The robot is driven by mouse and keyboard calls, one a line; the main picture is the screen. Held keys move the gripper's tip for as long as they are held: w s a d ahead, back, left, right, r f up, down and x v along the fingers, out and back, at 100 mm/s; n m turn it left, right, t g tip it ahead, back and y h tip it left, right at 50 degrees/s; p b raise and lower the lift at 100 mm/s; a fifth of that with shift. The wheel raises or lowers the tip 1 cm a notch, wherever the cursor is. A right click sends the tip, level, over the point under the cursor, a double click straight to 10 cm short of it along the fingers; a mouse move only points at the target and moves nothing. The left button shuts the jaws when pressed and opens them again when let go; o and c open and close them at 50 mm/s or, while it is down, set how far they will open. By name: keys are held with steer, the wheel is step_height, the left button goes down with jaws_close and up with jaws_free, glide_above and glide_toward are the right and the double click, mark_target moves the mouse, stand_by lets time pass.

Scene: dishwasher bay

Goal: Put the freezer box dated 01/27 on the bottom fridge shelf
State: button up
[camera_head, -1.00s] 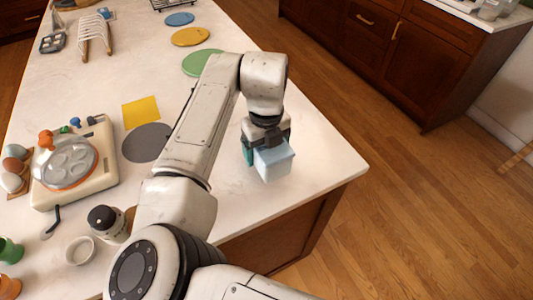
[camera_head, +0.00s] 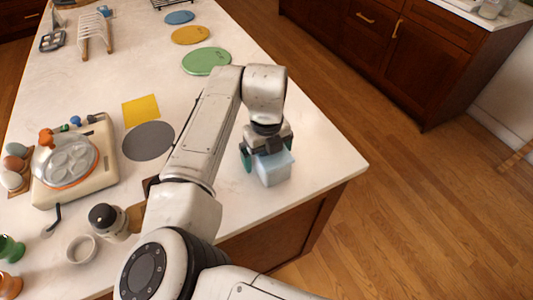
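A pale blue freezer box (camera_head: 275,171) is at the near right end of the white counter, right under my gripper. No date can be read on it. My gripper (camera_head: 266,158) points down over the box, with its teal left finger beside the box and a narrow gap between them. The other finger is mostly hidden behind the box and the gripper body. The gripper looks open around the box. The box appears to rest on the counter. No fridge or fridge shelf is in view.
The white counter (camera_head: 325,155) is bare right of the box, up to its edge. A yellow square (camera_head: 141,111), a grey disc (camera_head: 148,141) and a green disc (camera_head: 206,61) lie left and behind. An egg cooker (camera_head: 75,165), a dark-capped jar (camera_head: 108,222) and a small bowl (camera_head: 82,249) stand left.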

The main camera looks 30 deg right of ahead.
step_height(320, 180, up, 12)
steer(key=shift+r+b, duration=0.1)
steer(key=shift+b, duration=0.6)
